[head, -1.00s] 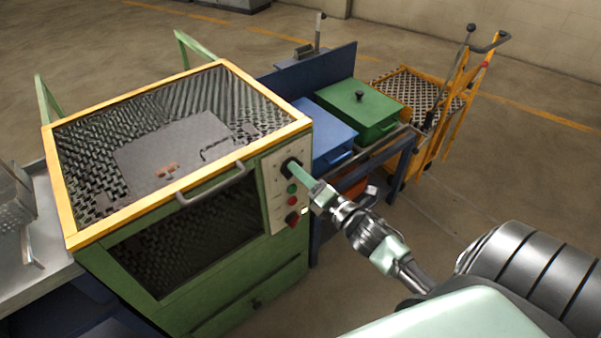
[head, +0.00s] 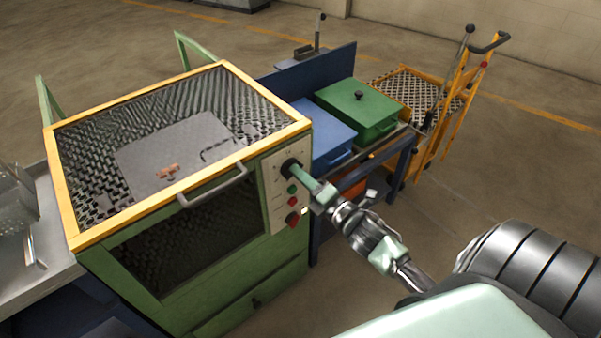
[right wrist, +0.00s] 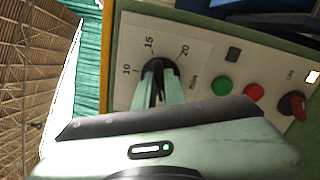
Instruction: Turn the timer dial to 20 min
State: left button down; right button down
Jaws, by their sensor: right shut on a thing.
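The black timer dial (head: 289,167) is at the top of the light control panel (right wrist: 207,62) on the front of the green furnace. In the right wrist view the dial (right wrist: 157,66) has the marks 10, 15 and 20 and the word "min" around it. My right gripper (head: 298,172) reaches it from the right, and its green fingers (right wrist: 161,92) are shut on the dial. The fingers hide much of the dial, so I cannot tell its exact setting. My left gripper is not in view.
Below the dial are a green button (head: 292,188), a red button (head: 293,201) and a red-black switch (head: 292,218). The furnace handle (head: 212,187) is left of the panel. Blue (head: 322,136) and green (head: 366,112) boxes stand behind my right arm.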

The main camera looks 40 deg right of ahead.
jog(key=shift+a+f+n+p, duration=0.15)
jog(key=shift+n+p, duration=0.85)
jog(key=shift+n, duration=5.45)
jog(key=shift+a+r+n+p, duration=0.2)
jog(key=shift+n+p, duration=0.8)
jog(key=shift+n, duration=5.45)
